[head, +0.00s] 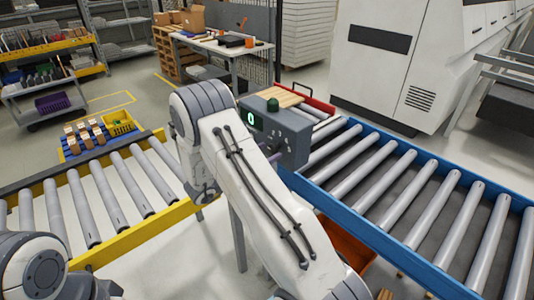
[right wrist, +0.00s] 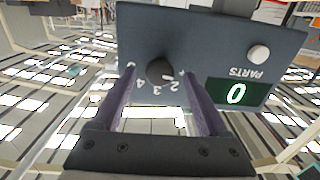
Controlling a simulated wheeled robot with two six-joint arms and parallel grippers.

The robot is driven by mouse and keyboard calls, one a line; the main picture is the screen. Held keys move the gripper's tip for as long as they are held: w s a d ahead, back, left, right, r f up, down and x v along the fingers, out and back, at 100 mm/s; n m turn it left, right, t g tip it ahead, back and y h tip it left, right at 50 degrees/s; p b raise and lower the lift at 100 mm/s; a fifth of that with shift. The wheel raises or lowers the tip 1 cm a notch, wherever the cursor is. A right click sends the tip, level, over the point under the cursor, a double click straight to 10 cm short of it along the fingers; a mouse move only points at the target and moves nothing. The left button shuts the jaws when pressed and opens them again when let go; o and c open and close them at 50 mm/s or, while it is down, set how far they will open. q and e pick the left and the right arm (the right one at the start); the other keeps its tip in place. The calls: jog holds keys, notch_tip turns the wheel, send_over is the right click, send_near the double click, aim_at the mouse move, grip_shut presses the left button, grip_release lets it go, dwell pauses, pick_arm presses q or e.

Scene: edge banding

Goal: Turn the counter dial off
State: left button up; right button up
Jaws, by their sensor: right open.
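The counter (head: 292,150) is a dark grey box on a post between the two conveyors, with a green display (head: 250,117) reading 0 and a green button on top. In the right wrist view the counter panel (right wrist: 215,45) appears upside down, with a "PARTS" label and a pale round button. Its black dial (right wrist: 162,67) has several number marks around it; its exact setting is hard to read. My right gripper (right wrist: 159,74) is open, its two fingertips on either side of the dial with visible gaps. In the head view my arm largely hides this gripper. My left gripper is out of view.
A yellow-railed roller conveyor (head: 125,240) runs left, and a blue-railed one (head: 410,250) runs right. A red tray with wooden boards (head: 288,97) stands behind the counter. An orange bin (head: 345,245) sits below the blue conveyor.

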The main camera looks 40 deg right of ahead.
jog(key=a+b, duration=0.3)
jog(key=a, duration=0.6)
jog(key=shift+s+a+b, duration=0.35)
jog(key=shift+s+a, duration=0.05)
